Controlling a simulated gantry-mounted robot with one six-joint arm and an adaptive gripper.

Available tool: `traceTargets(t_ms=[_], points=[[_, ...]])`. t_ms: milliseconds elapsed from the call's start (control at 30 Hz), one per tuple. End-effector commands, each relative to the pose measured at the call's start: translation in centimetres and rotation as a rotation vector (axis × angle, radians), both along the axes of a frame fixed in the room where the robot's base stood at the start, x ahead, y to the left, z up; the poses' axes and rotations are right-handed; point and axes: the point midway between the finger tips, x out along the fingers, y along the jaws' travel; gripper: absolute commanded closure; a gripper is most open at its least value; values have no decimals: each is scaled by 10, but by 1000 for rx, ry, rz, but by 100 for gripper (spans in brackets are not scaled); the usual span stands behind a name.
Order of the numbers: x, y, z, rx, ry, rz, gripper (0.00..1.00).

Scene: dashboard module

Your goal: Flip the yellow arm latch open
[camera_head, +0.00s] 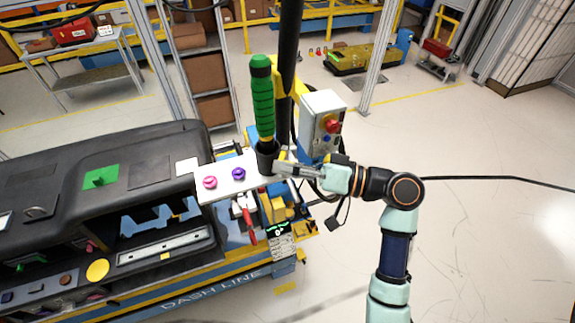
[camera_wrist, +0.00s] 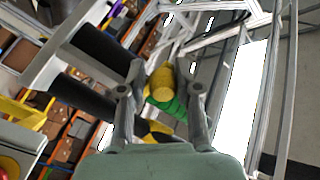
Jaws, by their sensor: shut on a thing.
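My gripper (camera_head: 281,166) reaches in from the right, beside a black cup-shaped holder (camera_head: 267,158) at the right end of the dashboard module. In the wrist view my gripper (camera_wrist: 160,68) has its two fingers on either side of a yellow cylindrical part (camera_wrist: 162,82) and is shut on it. I cannot tell for sure whether this part is the arm latch. Something green (camera_wrist: 172,104) shows just behind it. In the head view the fingertips and what they hold are too small to make out.
A green-handled tool (camera_head: 262,100) stands upright in the black holder, close to my gripper. A black post (camera_head: 290,50) and a grey control box with a red button (camera_head: 323,122) stand just behind. A white plate (camera_head: 222,180) carries pink and purple knobs. Open floor lies to the right.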

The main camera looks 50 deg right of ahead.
Motion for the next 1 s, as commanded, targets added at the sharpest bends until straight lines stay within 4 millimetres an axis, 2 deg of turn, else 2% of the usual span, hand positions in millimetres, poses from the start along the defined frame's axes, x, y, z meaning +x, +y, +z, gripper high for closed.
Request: traceTargets(t_ms=[500, 900, 933, 1000], points=[[-9, -18, 4, -6, -14, 441, 100], [-11, -19, 9, -7, -17, 475, 100], [-11, -19, 9, -8, -17, 475, 66], [-11, -19, 9, -7, -18, 474, 54]])
